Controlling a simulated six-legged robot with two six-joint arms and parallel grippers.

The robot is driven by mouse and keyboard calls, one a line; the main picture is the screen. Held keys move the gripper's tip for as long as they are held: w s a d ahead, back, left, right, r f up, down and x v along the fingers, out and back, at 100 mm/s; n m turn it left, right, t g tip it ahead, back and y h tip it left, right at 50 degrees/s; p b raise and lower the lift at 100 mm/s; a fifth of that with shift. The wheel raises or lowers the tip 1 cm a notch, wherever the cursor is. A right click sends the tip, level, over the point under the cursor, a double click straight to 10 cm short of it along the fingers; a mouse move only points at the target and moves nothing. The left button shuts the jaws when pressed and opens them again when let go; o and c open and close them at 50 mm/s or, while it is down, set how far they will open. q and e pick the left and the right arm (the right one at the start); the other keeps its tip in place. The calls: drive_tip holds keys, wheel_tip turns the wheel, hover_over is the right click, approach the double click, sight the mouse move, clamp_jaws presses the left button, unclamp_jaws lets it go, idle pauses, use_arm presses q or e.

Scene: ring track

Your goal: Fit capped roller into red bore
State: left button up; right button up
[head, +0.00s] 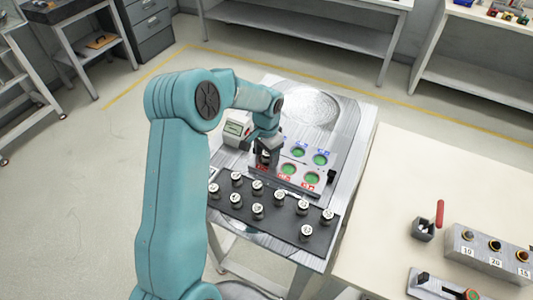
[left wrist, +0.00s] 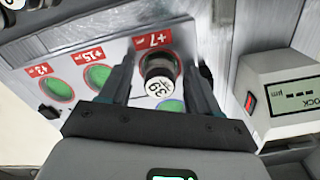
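In the left wrist view, a dark roller with a white numbered cap (left wrist: 160,75) stands at the bore under the red "+7" label (left wrist: 152,39). I cannot tell how deep it sits. The fingers of my left gripper (left wrist: 161,78) are on both sides of it, with a small gap visible at each side. In the head view, my left gripper (head: 265,152) points down over the left end of the red-labelled row. Two other red-labelled bores, a middle one (left wrist: 98,76) and an end one (left wrist: 57,89), show green and empty. My right gripper is out of view.
A black tray (head: 275,222) with several white-capped rollers lies in front of the bore plate. A white gauge box (head: 237,130) with a display stands left of the gripper. A cream table (head: 430,185) with a red-handled tool (head: 439,213) is at the right.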

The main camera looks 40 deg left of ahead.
sight(266, 153)
use_arm(q)
wheel_tip(266, 153, up, 12)
drive_tip(key=shift+r+b, duration=0.2)
drive_tip(key=shift+b, duration=0.1)
drive_tip(key=shift+s, duration=0.1)
idle(0.7)
